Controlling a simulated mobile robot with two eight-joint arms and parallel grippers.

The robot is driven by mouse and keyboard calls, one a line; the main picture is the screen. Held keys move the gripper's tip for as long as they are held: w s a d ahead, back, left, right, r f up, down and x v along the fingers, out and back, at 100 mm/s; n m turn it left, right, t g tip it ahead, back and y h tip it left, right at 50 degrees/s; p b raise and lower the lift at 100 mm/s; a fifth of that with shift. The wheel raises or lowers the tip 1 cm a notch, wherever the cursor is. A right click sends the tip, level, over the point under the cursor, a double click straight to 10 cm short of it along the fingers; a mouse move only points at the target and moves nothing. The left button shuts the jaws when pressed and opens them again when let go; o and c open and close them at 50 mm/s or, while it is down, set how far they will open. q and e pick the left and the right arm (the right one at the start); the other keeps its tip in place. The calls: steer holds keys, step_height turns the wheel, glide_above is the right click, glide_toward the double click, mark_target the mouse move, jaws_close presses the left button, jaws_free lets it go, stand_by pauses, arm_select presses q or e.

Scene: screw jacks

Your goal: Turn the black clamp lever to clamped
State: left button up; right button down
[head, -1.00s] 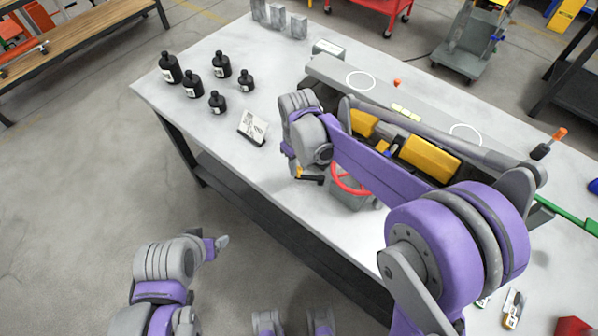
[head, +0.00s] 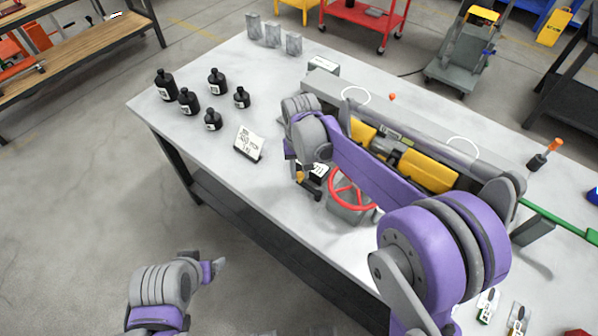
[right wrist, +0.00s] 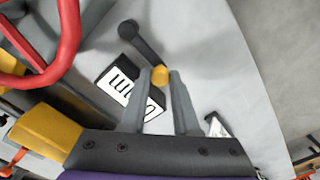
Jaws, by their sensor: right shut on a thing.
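The black clamp lever (right wrist: 143,46) shows in the right wrist view as a dark bar with a round pivot end and a yellow tip (right wrist: 160,75). My right gripper (right wrist: 160,82) is shut on that yellow tip. In the head view the lever (head: 311,188) lies at the table's front edge, left of the red handwheel, with my right gripper (head: 300,171) over its tip. A black-and-white label plate (right wrist: 124,88) lies beside the lever, partly hidden by a finger; its text is unreadable. My left gripper (head: 219,265) hangs off the table, and its opening is unclear.
The red handwheel (head: 335,193) on a grey block stands just right of the lever. Several black bottles (head: 189,102) and a white sign card (head: 248,143) stand on the table (head: 215,160) to the left. A long grey fixture with yellow parts (head: 427,172) lies behind my right arm.

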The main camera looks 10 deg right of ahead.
stand_by(0.4)
steer(key=c, duration=0.7)
jaws_free()
steer(key=shift+o, duration=0.2)
steer(key=shift+r, duration=0.1)
step_height(320, 180, up, 11)
steer(key=shift+f+p, duration=0.2)
steer(key=shift+p, duration=0.15)
steer(key=s+d+f+t, duration=0.1)
steer(key=s+d+f, duration=0.1)
steer(key=s+d, duration=0.2)
steer(key=s+d+f+t+p, duration=0.1)
steer(key=s+d+f+t, duration=0.1)
steer(key=s, duration=0.9)
steer(key=s+d+f+t, duration=0.1)
steer(key=s+d+t, duration=0.1)
steer(key=s+d, duration=0.3)
steer(key=s, duration=0.3)
steer(key=shift+d+f, duration=0.3)
steer(key=shift+f, duration=0.1)
